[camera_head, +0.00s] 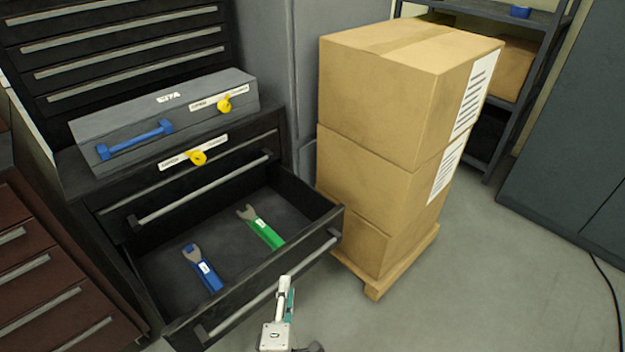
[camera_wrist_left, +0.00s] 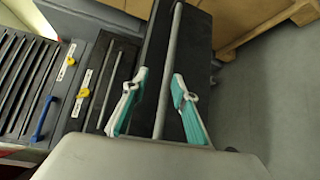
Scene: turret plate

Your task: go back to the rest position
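My left gripper (camera_head: 284,284) is at the front of the open black drawer (camera_head: 180,238), near its long grey handle (camera_head: 250,302). In the left wrist view, the two white and teal fingers of my left gripper (camera_wrist_left: 160,82) stand wide apart. The handle bar (camera_wrist_left: 168,70) runs through the gap between them, and neither finger appears to touch it. The gripper is open and holds nothing. My right gripper is in neither view.
The drawer holds a blue wrench (camera_head: 203,268) and a green wrench (camera_head: 261,229). A grey toolbox (camera_head: 170,112) sits on the cabinet above. Stacked cardboard boxes (camera_head: 400,110) stand on a pallet (camera_head: 375,285) right of the drawer. The floor (camera_head: 480,290) at right is clear.

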